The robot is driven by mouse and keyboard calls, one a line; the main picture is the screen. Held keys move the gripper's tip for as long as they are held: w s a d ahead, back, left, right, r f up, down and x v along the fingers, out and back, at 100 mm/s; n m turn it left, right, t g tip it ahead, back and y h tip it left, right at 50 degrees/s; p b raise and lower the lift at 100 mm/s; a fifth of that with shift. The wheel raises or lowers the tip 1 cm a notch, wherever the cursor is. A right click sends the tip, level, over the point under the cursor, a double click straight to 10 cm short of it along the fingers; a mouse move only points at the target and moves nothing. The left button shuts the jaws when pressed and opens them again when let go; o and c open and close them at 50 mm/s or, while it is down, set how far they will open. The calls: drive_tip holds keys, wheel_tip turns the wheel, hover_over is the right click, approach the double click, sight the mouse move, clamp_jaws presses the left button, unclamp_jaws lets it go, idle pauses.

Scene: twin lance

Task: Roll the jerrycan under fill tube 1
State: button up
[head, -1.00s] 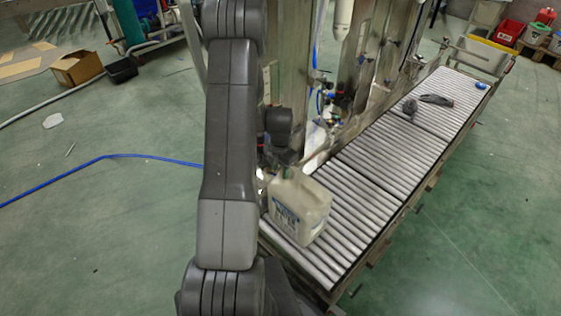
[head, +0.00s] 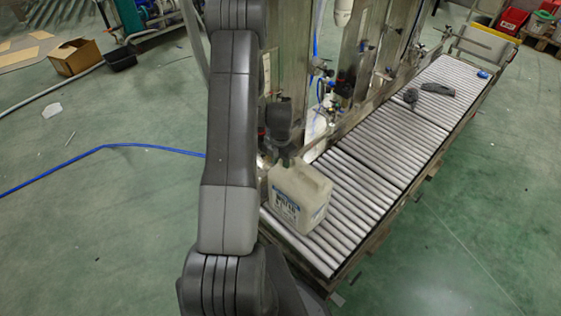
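A pale, cream-coloured jerrycan (head: 309,196) with a blue-and-white label stands upright near the close end of the roller conveyor (head: 366,147). My gripper (head: 286,159) is at the top left of the jerrycan, by its handle and neck. The fingers are small and dark here, so I cannot tell whether they are open or shut, or touching the can. A white tube (head: 343,12) hangs at the top of the filling frame beyond the can; I cannot read a number on it. The far side of the jerrycan is hidden.
Dark objects (head: 437,89) and a small blue item (head: 483,74) lie farther along the rollers. The filling frame (head: 384,40) with valves and hoses lines the conveyor's left side. A blue hose (head: 100,149) crosses the green floor. The floor right of the conveyor is mostly clear.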

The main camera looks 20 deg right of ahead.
wheel_tip(320, 180, up, 14)
drive_tip(key=p, duration=0.1)
idle(0.6)
drive_tip(key=shift+f, duration=0.15)
wheel_tip(320, 180, down, 14)
drive_tip(key=shift+r+b, duration=0.15)
drive_tip(key=shift+b, duration=0.35)
drive_tip(key=shift+r, duration=2.25)
drive_tip(key=shift+f, duration=0.1)
